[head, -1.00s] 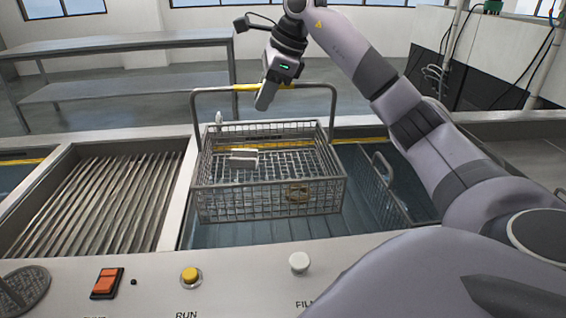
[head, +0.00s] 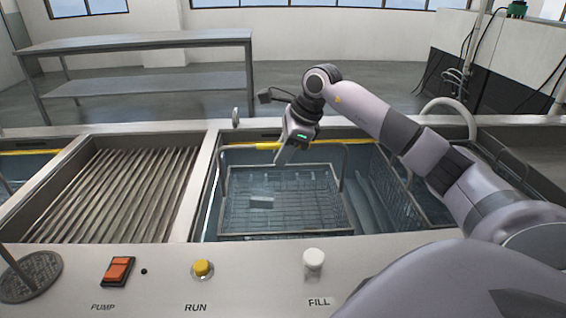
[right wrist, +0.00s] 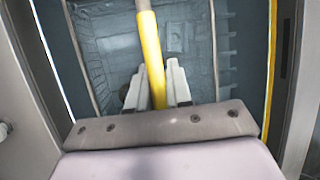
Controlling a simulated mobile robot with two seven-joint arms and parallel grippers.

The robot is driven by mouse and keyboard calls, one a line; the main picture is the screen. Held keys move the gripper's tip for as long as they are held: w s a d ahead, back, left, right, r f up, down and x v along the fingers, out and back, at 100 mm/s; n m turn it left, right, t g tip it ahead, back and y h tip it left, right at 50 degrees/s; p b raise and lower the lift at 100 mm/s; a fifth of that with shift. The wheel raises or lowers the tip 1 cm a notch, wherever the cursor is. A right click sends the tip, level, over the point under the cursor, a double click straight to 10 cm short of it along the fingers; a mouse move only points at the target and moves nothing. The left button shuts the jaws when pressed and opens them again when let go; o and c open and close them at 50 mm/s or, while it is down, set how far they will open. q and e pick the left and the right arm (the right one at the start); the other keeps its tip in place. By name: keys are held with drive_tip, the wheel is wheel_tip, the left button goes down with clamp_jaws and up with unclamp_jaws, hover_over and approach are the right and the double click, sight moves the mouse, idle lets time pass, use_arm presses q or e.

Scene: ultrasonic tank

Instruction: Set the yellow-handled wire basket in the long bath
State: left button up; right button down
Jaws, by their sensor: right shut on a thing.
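The wire basket (head: 285,205) sits low inside the long bath (head: 210,205), under the water, with a small pale block (head: 261,202) and other parts in it. Its yellow handle grip (head: 268,146) stands up above the water. My right gripper (head: 283,160) is shut on the handle. In the right wrist view the yellow grip (right wrist: 150,50) runs between the two fingers (right wrist: 157,85). Whether the basket touches the bath floor cannot be told. My left gripper is not in view.
Another wire basket (head: 400,190) stands in the bath to the right. A ribbed drain tray (head: 130,185) lies to the left. The front panel (head: 240,265) carries an orange PUMP switch (head: 118,270), a yellow RUN button (head: 202,268) and a white FILL knob (head: 314,262). A metal table (head: 140,70) stands behind.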

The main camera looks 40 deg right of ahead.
drive_tip(key=shift+f, duration=1.3)
drive_tip(key=c, duration=1)
unclamp_jaws()
drive_tip(key=shift+c, duration=0.2)
drive_tip(key=v, duration=1.2)
drive_tip(key=shift+s, duration=0.1)
